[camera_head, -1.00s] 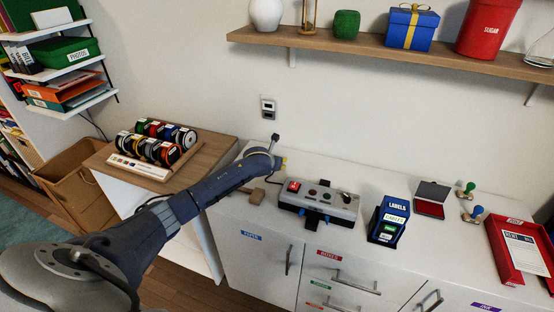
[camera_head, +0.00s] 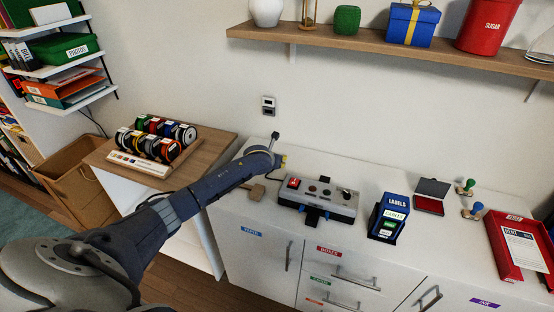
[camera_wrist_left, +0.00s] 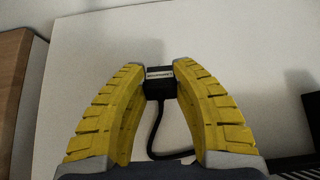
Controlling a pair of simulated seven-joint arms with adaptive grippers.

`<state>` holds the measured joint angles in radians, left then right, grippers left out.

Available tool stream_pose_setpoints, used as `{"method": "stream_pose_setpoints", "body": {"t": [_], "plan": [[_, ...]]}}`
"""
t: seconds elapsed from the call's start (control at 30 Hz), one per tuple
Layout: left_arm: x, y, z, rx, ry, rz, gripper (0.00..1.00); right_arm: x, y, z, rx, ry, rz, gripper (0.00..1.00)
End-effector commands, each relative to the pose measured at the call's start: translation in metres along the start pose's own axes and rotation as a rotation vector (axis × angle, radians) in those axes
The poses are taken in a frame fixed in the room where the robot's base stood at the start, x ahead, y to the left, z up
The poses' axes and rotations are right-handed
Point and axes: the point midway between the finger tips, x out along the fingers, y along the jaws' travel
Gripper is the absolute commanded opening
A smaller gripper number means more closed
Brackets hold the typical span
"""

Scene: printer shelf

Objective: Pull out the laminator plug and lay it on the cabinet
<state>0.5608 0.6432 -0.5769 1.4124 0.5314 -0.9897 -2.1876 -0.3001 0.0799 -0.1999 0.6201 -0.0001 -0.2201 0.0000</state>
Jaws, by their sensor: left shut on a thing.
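The laminator plug (camera_wrist_left: 159,86), a small black block with a pale label, is between the yellow fingertips of my left gripper (camera_wrist_left: 160,76). The gripper is shut on it, and a black cord runs down from the plug. In the head view the left gripper (camera_head: 284,162) shows only as a bit of yellow beyond my wrist, above the cabinet (camera_head: 345,155) near its left back part; the plug is hidden there. I cannot tell whether the plug touches the cabinet top. The laminator (camera_head: 316,199), grey and black with a red switch, stands on the cabinet to the right. My right gripper is not in view.
A wall socket (camera_head: 268,106) is behind the gripper. A wooden block (camera_head: 257,192) lies left of the laminator. A labels box (camera_head: 390,216), an ink pad (camera_head: 431,197), stamps and a red tray (camera_head: 503,258) stand to the right. A shelf (camera_head: 400,47) hangs above.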

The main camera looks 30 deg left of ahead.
Motion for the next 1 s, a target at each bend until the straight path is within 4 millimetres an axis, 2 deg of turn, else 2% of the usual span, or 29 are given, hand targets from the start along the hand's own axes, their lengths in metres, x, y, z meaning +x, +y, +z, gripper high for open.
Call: {"method": "stream_pose_setpoints", "body": {"t": [0.6,0.63,0.83,1.0], "plan": [[0.0065,0.0003,-0.0084,0.000,0.000,0.001,0.00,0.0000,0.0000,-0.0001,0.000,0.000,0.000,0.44],[0.0063,0.0003,-0.0081,0.000,0.000,0.001,0.32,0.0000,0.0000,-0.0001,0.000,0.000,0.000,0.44],[0.0062,0.0002,-0.0081,0.000,0.000,0.001,0.54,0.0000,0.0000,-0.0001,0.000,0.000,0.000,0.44],[0.0062,0.0002,-0.0082,0.000,0.000,0.001,0.54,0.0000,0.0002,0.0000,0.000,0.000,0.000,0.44]]}}
